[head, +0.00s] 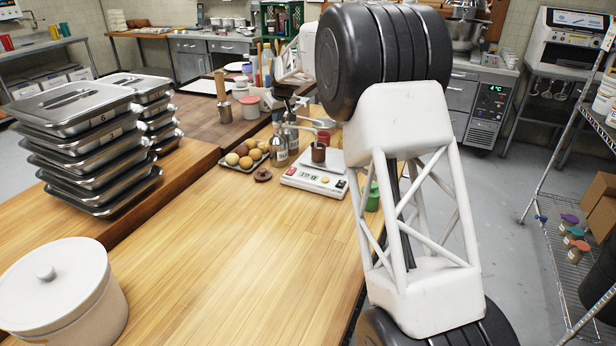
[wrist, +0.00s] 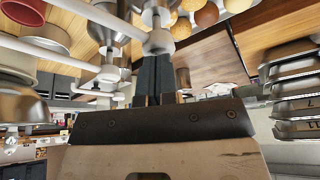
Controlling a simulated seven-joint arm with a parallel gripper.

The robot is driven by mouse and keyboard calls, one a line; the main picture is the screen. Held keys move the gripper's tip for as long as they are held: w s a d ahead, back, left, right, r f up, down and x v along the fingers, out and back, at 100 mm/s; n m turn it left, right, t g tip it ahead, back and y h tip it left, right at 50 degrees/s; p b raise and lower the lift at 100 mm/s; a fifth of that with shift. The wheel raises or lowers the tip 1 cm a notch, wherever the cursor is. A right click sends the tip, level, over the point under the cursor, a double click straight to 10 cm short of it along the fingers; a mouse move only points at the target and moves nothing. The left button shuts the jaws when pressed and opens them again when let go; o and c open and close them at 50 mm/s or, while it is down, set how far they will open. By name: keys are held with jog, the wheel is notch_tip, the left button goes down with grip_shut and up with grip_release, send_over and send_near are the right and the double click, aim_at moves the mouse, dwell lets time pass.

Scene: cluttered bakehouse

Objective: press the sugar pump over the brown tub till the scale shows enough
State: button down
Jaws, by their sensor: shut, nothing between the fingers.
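The brown tub (head: 318,153) stands on the white scale (head: 318,181) on the wooden counter. The scale's display is lit, but its figures are too small to read. Bottles with steel tops (head: 281,148) stand just left of the tub; I cannot tell which holds sugar. My gripper (head: 287,108) is above these bottles, partly hidden among them in the head view. In the wrist view its dark fingers (wrist: 154,80) are shut with nothing between them. Their tips are close to a pale round knob (wrist: 158,42) on a steel top; I cannot tell whether they touch it.
Stacked steel pans (head: 85,140) and a white lidded crock (head: 62,295) stand farther left. The front of the counter is clear. A wire shelf (head: 575,180) is at right.

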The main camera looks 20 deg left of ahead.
jog(key=shift+f, duration=0.7)
jog(key=shift+r, duration=4.05)
jog(key=shift+d, duration=0.1)
